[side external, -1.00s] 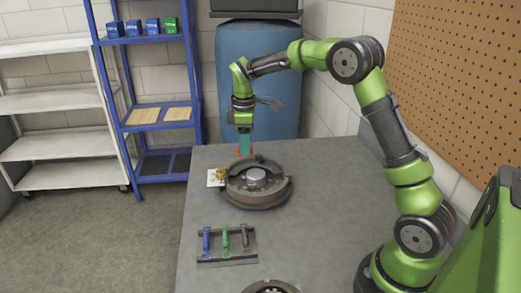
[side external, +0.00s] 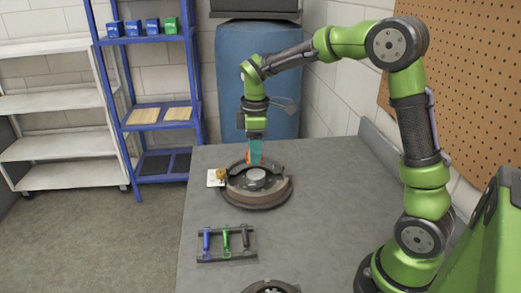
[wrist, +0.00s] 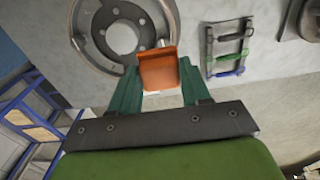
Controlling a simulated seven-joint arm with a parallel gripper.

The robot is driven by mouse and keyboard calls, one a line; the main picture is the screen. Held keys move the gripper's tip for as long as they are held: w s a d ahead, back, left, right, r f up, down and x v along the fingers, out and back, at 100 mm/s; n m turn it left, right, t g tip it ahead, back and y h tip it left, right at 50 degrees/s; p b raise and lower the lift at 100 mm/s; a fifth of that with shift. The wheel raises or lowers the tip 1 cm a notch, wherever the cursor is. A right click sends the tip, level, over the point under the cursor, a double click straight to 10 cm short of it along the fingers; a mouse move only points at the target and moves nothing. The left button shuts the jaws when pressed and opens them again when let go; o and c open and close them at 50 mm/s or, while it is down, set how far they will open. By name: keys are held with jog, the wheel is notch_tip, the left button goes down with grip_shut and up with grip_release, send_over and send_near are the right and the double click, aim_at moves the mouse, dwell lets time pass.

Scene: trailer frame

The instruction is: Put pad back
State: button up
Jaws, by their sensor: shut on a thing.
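An orange pad (wrist: 158,70) is held between the two teal fingers of my gripper (wrist: 158,82) in the wrist view. In the side view my gripper (side external: 255,155) points down over the back part of the round brake assembly (side external: 240,195). Only a sliver of the orange pad shows there, beside the fingers. The brake assembly also shows in the wrist view (wrist: 85,45), with the pad overlapping its lower right rim. I cannot tell whether the pad touches it. The lower part of the pad and its contact with the assembly are hidden in the side view.
A small rack (side external: 227,259) with blue, green and dark tools lies in front of the assembly. A small gold part (side external: 221,174) sits on a white card at the assembly's left. Another round part (side external: 270,288) is at the bottom edge. The table's right side is clear.

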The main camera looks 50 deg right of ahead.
jog(key=s+a+f, duration=0.3)
jog(key=s, duration=0.6)
send_over(295, 237)
notch_tip(295, 237, down, 4)
jog(key=f, duration=0.1)
notch_tip(295, 237, down, 8)
jog(key=shift+r, duration=0.1)
jog(key=shift+f, duration=0.2)
jog(key=o, duration=1)
jog(key=shift+r, duration=0.15)
